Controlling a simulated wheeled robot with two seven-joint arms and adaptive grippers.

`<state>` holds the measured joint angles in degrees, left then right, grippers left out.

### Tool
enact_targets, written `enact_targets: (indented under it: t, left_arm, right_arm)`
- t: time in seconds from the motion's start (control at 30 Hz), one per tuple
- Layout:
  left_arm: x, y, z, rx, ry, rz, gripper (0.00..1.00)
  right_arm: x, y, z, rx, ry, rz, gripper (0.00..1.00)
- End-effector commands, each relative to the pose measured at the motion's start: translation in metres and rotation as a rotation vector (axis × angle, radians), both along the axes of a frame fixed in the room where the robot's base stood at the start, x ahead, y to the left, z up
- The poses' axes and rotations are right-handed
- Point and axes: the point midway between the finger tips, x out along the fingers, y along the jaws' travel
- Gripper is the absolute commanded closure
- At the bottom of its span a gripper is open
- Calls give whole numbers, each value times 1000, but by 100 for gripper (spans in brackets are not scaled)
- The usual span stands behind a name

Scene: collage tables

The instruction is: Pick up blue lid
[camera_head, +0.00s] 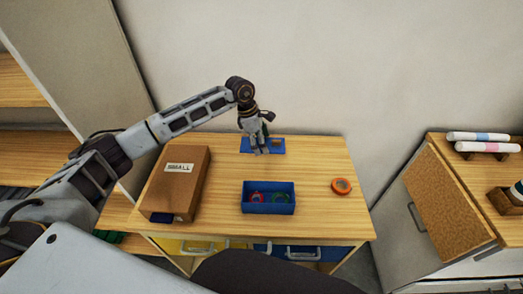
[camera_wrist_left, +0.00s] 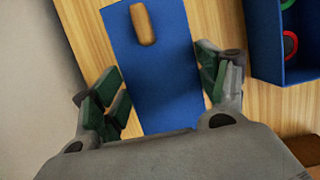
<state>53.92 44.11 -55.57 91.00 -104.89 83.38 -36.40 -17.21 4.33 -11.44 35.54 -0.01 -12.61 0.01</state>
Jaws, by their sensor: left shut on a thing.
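The blue lid (camera_head: 279,150) is a flat rectangle with a wooden knob at the back of the wooden table in the head view. It fills the middle of the wrist view (camera_wrist_left: 160,85), with the knob (camera_wrist_left: 143,24) near the top. My left gripper (camera_head: 259,148) points down over the lid. Its green-padded fingers (camera_wrist_left: 160,80) are shut on the lid's two long edges. I cannot tell whether the lid touches the table. My wrist hides the lid's near end in the wrist view. My right gripper is not in view.
An open blue box (camera_head: 269,209) with red and green rings stands in front of the lid. A brown box (camera_head: 185,190) labelled SMALL is at the left. An orange tape roll (camera_head: 341,186) lies at the right. The wall is close behind the table.

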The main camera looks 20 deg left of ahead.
Motion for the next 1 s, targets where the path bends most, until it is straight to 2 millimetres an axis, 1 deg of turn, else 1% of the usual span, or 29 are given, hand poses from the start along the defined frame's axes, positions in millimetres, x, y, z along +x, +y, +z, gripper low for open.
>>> enact_targets:
  t: [0.1,0.2,0.4,0.5,0.67,1.0]
  left_arm:
    - [1,0,12,1,-2,0,48]
    - [0,0,18,1,0,1,48]
    - [0,0,21,1,1,1,48]
    - [0,0,21,0,0,1,48]
    - [0,0,21,0,0,1,48]
    - [-4,0,16,1,1,1,48]
  right_arm:
    - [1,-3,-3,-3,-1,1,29]
    - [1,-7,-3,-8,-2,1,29]
    - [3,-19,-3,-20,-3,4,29]
    - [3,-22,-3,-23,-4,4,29]
    - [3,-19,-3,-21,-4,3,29]
    - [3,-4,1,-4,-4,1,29]
